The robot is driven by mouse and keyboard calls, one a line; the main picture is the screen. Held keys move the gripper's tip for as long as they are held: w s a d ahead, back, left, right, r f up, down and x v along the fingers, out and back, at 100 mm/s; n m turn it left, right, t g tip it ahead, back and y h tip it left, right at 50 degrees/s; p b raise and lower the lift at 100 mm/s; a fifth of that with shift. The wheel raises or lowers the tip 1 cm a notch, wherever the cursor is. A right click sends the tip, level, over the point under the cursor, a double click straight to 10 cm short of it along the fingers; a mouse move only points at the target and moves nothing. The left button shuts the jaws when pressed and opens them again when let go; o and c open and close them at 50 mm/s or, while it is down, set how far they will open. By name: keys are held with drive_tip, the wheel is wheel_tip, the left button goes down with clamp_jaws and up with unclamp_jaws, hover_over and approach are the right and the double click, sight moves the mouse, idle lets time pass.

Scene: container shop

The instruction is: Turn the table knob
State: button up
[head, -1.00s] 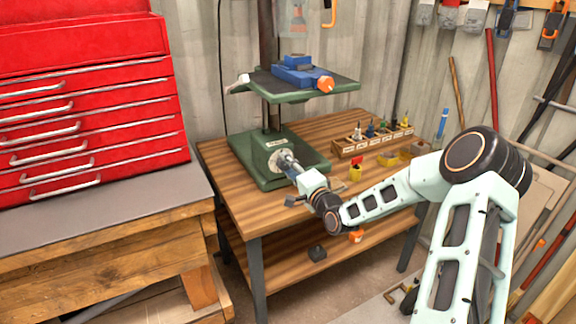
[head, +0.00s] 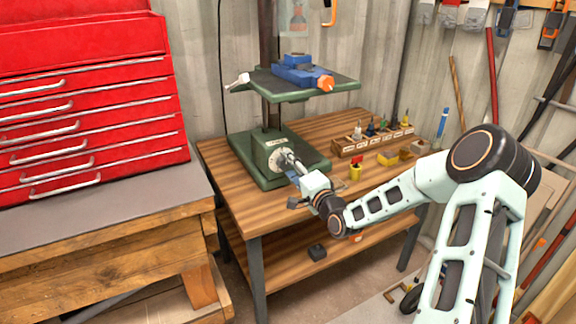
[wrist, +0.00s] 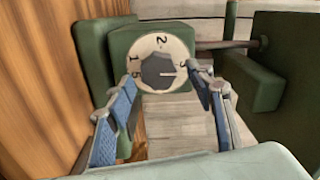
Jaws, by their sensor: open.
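In the head view, my gripper partly hides the dial.
The green press table (head: 335,90) with a blue vise (head: 298,72) is above the base. A red tool chest (head: 85,110) is left.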

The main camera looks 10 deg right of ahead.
drive_tip(key=v, duration=1)
drive_tip(key=shift+s, duration=0.3)
